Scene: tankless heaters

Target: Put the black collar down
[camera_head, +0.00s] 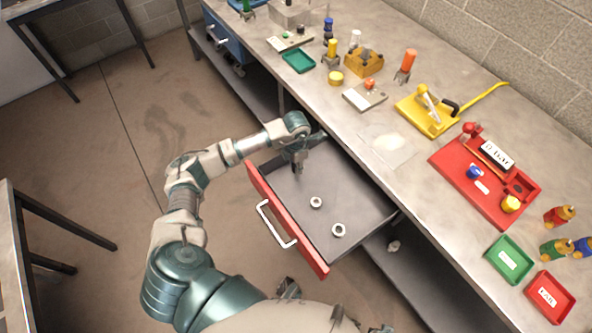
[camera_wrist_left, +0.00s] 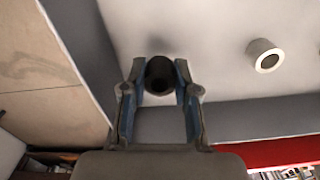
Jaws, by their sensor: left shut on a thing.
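My left gripper (camera_head: 297,166) is over the back left part of the open drawer (camera_head: 284,196), near its left side. In the left wrist view, the black collar (camera_wrist_left: 160,75) is between the fingertips of my left gripper (camera_wrist_left: 160,84), which are shut on it. The drawer floor (camera_wrist_left: 215,35) is behind it; I cannot tell whether the collar touches the floor. In the head view the collar is hard to separate from the dark fingers (camera_head: 297,168).
Two pale collars, one nearer the middle (camera_head: 316,202) and one toward the right (camera_head: 338,230), lie in the drawer. The red drawer front (camera_head: 288,220) has a pale handle (camera_head: 272,224). The workbench above holds a red tray (camera_head: 460,185), a yellow fixture (camera_head: 427,112) and small bins.

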